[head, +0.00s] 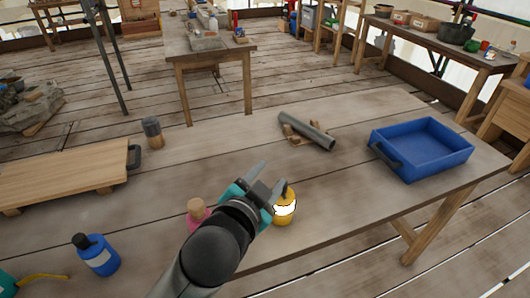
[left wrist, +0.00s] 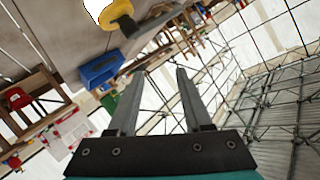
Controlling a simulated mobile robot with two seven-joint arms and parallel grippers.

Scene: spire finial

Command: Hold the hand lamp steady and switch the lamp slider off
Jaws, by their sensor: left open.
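The hand lamp (head: 290,194) is a small yellow object with a bright white glowing face, near the front edge of the wooden table. My left gripper (head: 264,182) is just left of the lamp in the head view and partly covers it. Whether they touch cannot be told. In the left wrist view the yellow lamp (left wrist: 118,12) shows at the top edge, outside the fingers, with a dark part beside it. My left gripper (left wrist: 160,75) is open there, with nothing between its fingers. The slider cannot be made out. My right gripper is not in view.
A pink bottle (head: 193,222) stands left of the lamp, partly behind my arm. A blue bottle (head: 99,257) is at front left. A grey tube (head: 306,131) lies on a wooden cradle. A blue tray (head: 430,150) is at right, and a wooden board (head: 65,172) at left.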

